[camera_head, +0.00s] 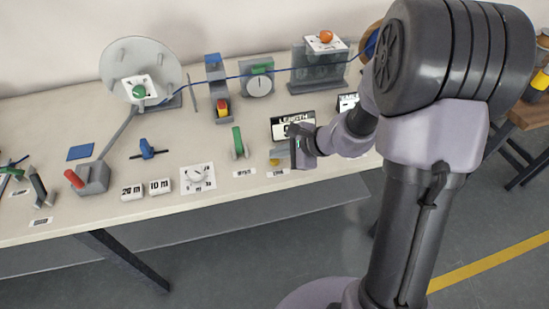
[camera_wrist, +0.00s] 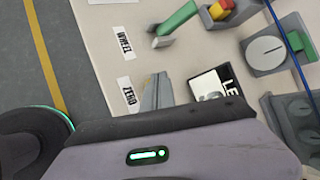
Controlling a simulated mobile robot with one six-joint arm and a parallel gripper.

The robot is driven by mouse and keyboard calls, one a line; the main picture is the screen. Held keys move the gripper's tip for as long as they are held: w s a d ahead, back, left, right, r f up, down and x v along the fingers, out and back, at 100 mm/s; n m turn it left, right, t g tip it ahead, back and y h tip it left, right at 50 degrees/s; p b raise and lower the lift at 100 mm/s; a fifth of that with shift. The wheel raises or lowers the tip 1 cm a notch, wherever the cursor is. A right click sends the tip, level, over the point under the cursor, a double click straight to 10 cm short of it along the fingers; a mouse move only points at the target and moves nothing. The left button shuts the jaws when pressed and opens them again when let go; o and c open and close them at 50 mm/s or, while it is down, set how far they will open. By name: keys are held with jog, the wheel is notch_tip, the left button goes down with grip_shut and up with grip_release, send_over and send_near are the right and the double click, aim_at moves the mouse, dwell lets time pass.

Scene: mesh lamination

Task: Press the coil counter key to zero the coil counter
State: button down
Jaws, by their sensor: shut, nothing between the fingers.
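The coil counter (camera_head: 293,126) is a dark-framed white display marked LENGTH, behind my gripper in the head view. It is partly covered by my gripper body in the wrist view (camera_wrist: 208,88). A small yellowish key (camera_head: 275,161) sits in front of the counter, just behind the ZERO label (camera_head: 278,173). My gripper (camera_head: 295,163) is shut and empty, just right of the key. In the wrist view the shut fingers (camera_wrist: 157,90) are beside the ZERO label (camera_wrist: 130,95), and I cannot make out the key. I cannot tell whether the fingertips touch anything.
A green-handled lever (camera_head: 237,143) stands left of the key, by the WHEEL label (camera_head: 244,173). A white dial plate (camera_head: 198,178) lies further left. A grey dial gauge (camera_head: 259,80) stands behind. A blue line (camera_head: 225,78) runs across the bench. The front edge is close.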

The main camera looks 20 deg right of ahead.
aim_at(278, 160)
jog(key=shift+f, duration=0.15)
dwell(0.5)
jog(key=shift+r+p, duration=0.5)
jog(key=shift+r, duration=0.45)
jog(key=shift+r+p, duration=1.9)
jog(key=shift+r, duration=0.7)
jog(key=shift+f, duration=0.1)
